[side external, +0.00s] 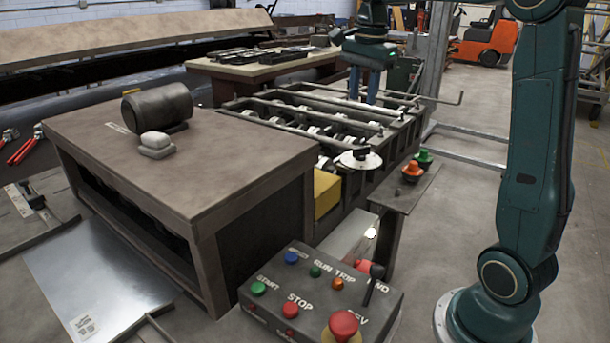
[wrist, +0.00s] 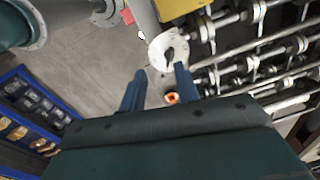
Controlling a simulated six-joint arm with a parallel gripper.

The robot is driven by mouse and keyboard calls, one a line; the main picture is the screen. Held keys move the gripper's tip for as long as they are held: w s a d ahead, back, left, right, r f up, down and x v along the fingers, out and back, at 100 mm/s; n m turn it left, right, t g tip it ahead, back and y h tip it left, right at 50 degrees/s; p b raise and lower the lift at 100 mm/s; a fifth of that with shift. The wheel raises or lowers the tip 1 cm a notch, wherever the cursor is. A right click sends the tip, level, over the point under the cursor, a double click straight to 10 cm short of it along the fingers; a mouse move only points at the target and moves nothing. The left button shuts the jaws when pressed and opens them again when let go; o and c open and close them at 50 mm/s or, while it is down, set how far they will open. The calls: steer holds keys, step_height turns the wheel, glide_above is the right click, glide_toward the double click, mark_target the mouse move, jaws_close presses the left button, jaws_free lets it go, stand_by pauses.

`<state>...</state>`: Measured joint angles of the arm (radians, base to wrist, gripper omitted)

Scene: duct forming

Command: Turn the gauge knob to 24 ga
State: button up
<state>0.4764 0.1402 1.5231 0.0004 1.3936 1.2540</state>
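The gauge knob is a dark pointer-shaped handle (wrist: 169,56) on a round pale dial plate (wrist: 158,46) in the wrist view. The dial plate (side external: 370,162) also shows in the side view, at the near end of the roller machine. Its markings are too small to read, so I cannot tell the setting. My gripper (wrist: 160,68) is open, with two blue fingers spread apart and nothing between them. In the side view my gripper (side external: 363,99) points down over the rollers, above and behind the dial, apart from the knob.
An orange button (side external: 412,169) and a green button (side external: 424,158) stand on a small shelf right of the dial. Roller bars (side external: 310,117) lie behind it. A control box (side external: 320,290) with several buttons stands in front. A brown-topped bench (side external: 215,165) is at left.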

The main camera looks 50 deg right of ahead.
mark_target(362, 147)
steer(key=w+d+f+m, duration=0.1)
steer(key=w+d+m, duration=0.1)
steer(key=d+m, duration=0.2)
steer(key=shift+d+f+g, duration=0.3)
steer(key=shift+d+g, duration=0.1)
steer(key=shift+d, duration=0.65)
steer(key=shift+f, duration=0.15)
step_height(362, 147, down, 14)
steer(key=shift+r, duration=0.25)
jaws_close()
